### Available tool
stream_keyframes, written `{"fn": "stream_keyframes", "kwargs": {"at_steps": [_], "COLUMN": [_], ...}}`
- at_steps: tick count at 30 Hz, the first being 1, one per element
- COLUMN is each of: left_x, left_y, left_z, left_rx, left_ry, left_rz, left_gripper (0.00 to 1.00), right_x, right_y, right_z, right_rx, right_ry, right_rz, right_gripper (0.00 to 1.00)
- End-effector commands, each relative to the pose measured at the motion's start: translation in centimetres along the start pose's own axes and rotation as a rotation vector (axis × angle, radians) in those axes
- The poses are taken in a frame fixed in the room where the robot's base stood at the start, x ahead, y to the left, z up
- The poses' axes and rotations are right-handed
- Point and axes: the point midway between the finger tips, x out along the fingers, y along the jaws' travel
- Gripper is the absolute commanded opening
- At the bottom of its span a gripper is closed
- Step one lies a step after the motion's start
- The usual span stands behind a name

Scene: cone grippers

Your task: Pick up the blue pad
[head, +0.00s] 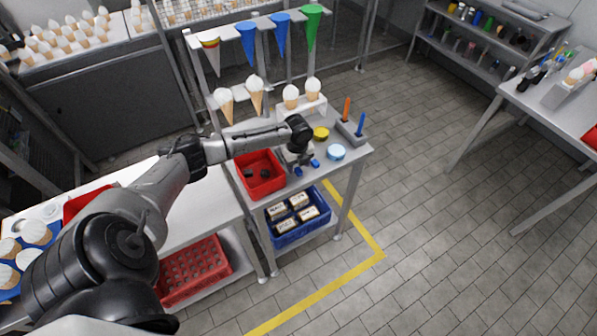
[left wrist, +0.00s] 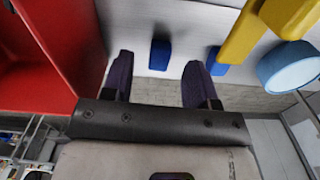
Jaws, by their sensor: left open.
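Two small blue blocks lie close together at the front edge of the small table, one (head: 298,171) on the left and one (head: 315,163) on the right. My left gripper (head: 305,161) is above the table, close to them. In the left wrist view, its dark fingers (left wrist: 157,78) are open with nothing held. One blue block (left wrist: 160,54) shows in the gap beyond the fingertips; the other (left wrist: 217,62) is just right of the right finger and partly hidden. A round light-blue piece (head: 336,152) stands to the right. My right gripper is not in view.
A red bin (head: 244,181) stands left of the gripper. A rack of cones is at the back. Floor at right is free.

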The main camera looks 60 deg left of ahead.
Motion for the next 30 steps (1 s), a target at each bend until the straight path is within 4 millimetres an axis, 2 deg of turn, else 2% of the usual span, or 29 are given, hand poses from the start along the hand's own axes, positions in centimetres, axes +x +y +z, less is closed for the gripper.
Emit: {"fn": "stream_keyframes", "kwargs": {"at_steps": [6, 15, 30], "left_x": [2.2, 2.5, 2.4], "left_y": [0.0, 0.0, 0.0], "left_z": [-0.1, -0.1, 0.0], "left_rx": [0.0, 0.001, 0.0], "left_ry": [0.0, -0.001, -0.001], "left_rz": [0.0, 0.0, 0.0], "left_gripper": [0.53, 0.53, 0.06], "right_x": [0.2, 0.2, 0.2], "right_y": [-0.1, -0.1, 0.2], "right_z": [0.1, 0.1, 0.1], "right_rx": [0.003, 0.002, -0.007], "right_ry": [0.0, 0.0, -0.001], "right_rz": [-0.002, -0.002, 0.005], "right_gripper": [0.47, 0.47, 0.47]}}
